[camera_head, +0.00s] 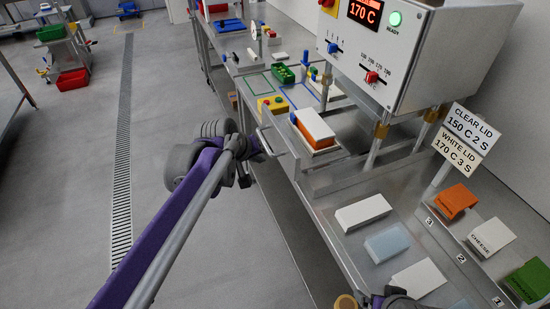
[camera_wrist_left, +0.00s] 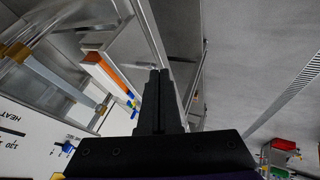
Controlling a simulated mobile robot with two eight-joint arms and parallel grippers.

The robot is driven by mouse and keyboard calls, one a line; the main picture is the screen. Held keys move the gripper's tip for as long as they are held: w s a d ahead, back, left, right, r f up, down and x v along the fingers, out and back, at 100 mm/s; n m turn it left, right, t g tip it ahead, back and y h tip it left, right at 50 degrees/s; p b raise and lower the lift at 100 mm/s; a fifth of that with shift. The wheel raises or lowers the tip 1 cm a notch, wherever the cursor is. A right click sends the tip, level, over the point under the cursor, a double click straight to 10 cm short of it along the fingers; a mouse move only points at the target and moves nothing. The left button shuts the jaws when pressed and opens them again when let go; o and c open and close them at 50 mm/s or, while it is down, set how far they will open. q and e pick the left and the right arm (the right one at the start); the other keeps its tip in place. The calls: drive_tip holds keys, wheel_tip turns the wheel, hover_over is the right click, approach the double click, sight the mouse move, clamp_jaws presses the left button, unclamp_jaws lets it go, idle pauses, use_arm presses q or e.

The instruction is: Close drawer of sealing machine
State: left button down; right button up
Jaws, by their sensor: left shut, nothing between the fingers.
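The sealing machine (camera_head: 405,55) stands on the steel bench, its display reading 170 C. Its drawer (camera_head: 325,155) is pulled out toward the bench's aisle edge and carries a white-topped orange pack (camera_head: 316,125). The pack also shows in the left wrist view (camera_wrist_left: 105,75). A metal handle (camera_head: 280,145) sits at the drawer's outer end. My left gripper (camera_head: 262,148) is shut and empty beside the handle, on the aisle side; I cannot tell whether it touches. Its closed fingers also show in the left wrist view (camera_wrist_left: 158,75). Part of my right gripper (camera_head: 395,297) shows at the bottom edge; its fingers are unclear.
White and pale blue blocks (camera_head: 387,243) lie on the near bench. Orange, white and green packs (camera_head: 492,235) stand at the right by a lid sign (camera_head: 465,140). The aisle floor (camera_head: 80,190) at the left is clear.

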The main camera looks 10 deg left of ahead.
drive_tip(key=shift+f, duration=0.2)
drive_tip(key=shift+r, duration=0.3)
use_arm(q)
drive_tip(key=w+d+f, duration=0.1)
drive_tip(key=w+f, duration=0.1)
drive_tip(key=w+d+f, duration=0.2)
drive_tip(key=w, duration=0.1)
drive_tip(key=w+d+f, duration=0.2)
drive_tip(key=f, duration=0.1)
drive_tip(key=shift+w, duration=0.15)
use_arm(e)
drive_tip(key=shift+w+r, duration=0.1)
